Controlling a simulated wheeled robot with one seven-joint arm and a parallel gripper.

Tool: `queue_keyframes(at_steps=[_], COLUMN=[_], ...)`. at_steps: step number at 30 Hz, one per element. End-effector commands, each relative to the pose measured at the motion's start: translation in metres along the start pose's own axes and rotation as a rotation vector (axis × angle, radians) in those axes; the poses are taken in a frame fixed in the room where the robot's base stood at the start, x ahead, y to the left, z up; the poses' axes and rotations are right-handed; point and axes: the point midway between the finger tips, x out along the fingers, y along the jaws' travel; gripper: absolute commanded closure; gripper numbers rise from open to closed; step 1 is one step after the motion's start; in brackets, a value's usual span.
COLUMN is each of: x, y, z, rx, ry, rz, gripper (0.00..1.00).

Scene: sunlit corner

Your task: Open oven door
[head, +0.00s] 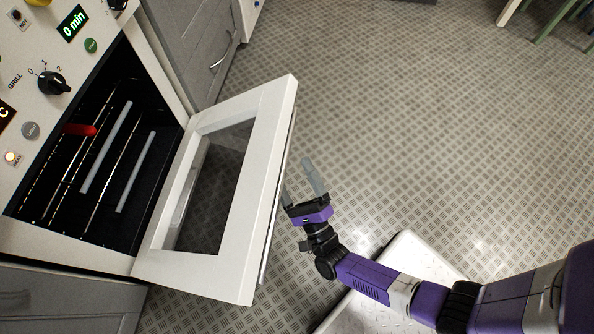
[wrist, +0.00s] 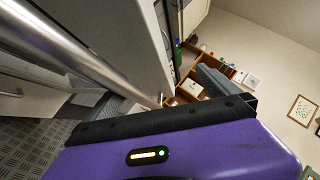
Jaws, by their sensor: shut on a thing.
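The white oven door (head: 278,130), with a dark glass window, stands swung well open from the oven (head: 110,150). The dark oven interior with its racks is exposed. The door's metal handle (wrist: 75,45) is a long round bar in the wrist view; in the head view the door largely hides it. My gripper (head: 301,184) is at the door's outer side, shut on the handle, with one finger near the door edge and the other out to the right. In the wrist view the bar runs in between the two grey fingers.
A control panel with a black knob (head: 54,83) is above the oven. A grey cabinet (head: 190,45) stands beside it. The patterned metal floor (head: 430,130) is wide and clear to the right. Table legs (head: 555,15) show at the top right.

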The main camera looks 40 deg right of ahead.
Motion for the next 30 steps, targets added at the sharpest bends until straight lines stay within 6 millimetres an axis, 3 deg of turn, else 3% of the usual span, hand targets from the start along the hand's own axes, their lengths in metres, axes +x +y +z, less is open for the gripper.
queue_keyframes(at_steps=[1,3,4,11,30], x=[-0.003,-0.002,0.001,-0.009,-0.049], y=[-0.02,-0.02,-0.008,-0.002,0.014], z=[-0.009,-0.009,-0.004,-0.004,0.0], rx=[-0.01,-0.01,-0.002,-0.002,0.001], ry=[0.013,0.014,0.012,0.009,0.002], rz=[-0.049,-0.049,-0.012,-0.009,-0.005], gripper=[0.32,0.32,0.32,0.33,0.57])
